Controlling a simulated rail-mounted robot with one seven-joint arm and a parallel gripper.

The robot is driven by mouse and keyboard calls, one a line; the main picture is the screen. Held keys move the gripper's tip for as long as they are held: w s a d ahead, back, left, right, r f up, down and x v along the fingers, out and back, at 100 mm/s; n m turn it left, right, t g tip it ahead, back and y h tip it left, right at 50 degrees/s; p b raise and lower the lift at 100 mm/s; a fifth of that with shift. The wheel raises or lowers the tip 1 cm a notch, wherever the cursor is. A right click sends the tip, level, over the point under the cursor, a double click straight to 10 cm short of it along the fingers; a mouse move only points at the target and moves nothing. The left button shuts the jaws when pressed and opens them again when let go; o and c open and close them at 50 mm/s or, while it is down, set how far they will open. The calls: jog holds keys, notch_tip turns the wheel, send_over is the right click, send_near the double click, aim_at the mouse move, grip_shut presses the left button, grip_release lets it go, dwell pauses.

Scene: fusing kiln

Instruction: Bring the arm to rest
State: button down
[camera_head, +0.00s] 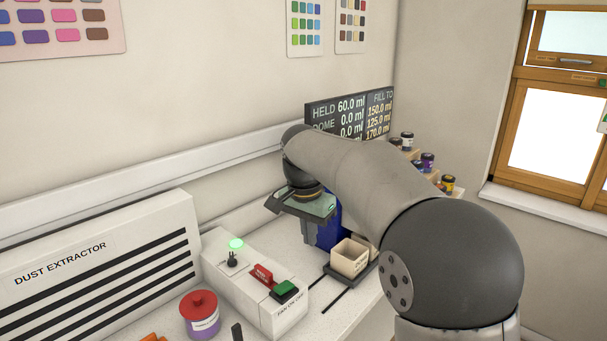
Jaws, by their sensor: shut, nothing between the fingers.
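My grey arm reaches from the lower right across the picture to above the white bench. My gripper (309,232) hangs at its end, pointing down, shut and empty. It is above the bench, in front of a blue object (329,228) that it partly hides. A square beige container (350,257) stands to the right of the gripper on a dark base (367,277). I cannot tell from this view how far the gripper is from either.
A white control box (262,290) with a lit green lamp, red switch and green button stands left of the gripper. A red-lidded jar (200,314) and a dust extractor (90,275) are further left. A display board (349,112) and small jars (427,162) are behind my arm.

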jog(key=s+d+f+n, duration=0.2)
jog(key=s+d+f, duration=0.2)
jog(key=s, duration=0.6)
jog(key=s+d+f+n, duration=0.2)
jog(key=s+d+f, duration=0.2)
jog(key=s, duration=0.5)
jog(key=s+d+f+n, duration=0.2)
jog(key=s+d+f, duration=0.1)
jog(key=s+d, duration=0.4)
jog(key=s, duration=0.3)
jog(key=shift+s+f+n+y, duration=0.35)
jog(key=shift+f+n+y, duration=0.05)
notch_tip(320, 180, down, 4)
jog(key=b, duration=0.3)
jog(key=shift+a, duration=0.1)
